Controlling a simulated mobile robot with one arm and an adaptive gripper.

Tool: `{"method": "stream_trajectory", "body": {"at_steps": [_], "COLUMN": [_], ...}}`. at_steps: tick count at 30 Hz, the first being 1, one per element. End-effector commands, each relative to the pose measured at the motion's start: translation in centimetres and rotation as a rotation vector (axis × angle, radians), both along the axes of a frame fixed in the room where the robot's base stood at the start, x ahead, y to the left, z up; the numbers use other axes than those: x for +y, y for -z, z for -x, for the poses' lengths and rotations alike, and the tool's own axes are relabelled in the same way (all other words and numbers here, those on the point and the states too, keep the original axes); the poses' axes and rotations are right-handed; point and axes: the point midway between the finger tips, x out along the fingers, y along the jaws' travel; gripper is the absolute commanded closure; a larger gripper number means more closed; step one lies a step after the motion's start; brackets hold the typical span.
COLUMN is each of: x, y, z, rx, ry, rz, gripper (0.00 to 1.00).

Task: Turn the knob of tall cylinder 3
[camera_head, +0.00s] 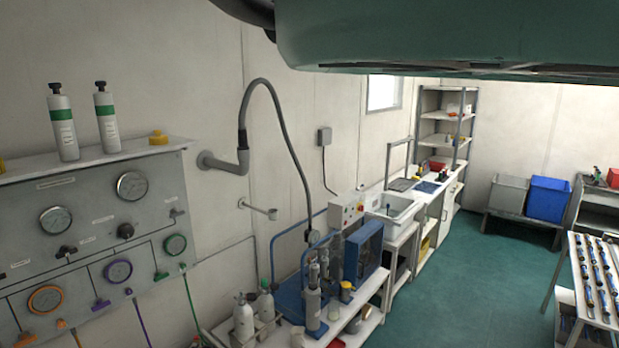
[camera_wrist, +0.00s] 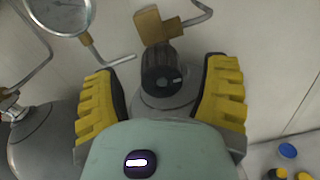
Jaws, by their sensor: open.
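In the wrist view a black ribbed knob (camera_wrist: 162,68) with a small pale mark on its face sits on the valve of a grey cylinder (camera_wrist: 165,103). My gripper (camera_wrist: 163,72) is open, with one yellow padded finger to the left of the knob and one to the right. Gaps show between the knob and both fingers, and it is not gripped. A brass fitting (camera_wrist: 153,25) with a bent metal pipe is just beyond the knob. My gripper's teal body hides the cylinder's lower part. No number is readable on it. The head view does not show my gripper.
Left of the gripper are a second grey cylinder (camera_wrist: 45,145), a gauge (camera_wrist: 62,12) and bent pipes close to the finger. The head view shows a gauge panel (camera_head: 95,225), a bench with a blue machine (camera_head: 362,250) and open green floor (camera_head: 470,285).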

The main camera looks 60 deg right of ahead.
Motion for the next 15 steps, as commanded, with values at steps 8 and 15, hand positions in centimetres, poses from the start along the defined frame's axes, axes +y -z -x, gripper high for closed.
{"method": "stream_trajectory", "body": {"at_steps": [8,15], "x": [1.4,1.5], "y": [0.1,0.2], "z": [-0.1,-0.1], "rx": [0.002,0.002], "ry": [0.001,0.002], "rz": [0.002,0.003], "gripper": [0.26,0.26]}}
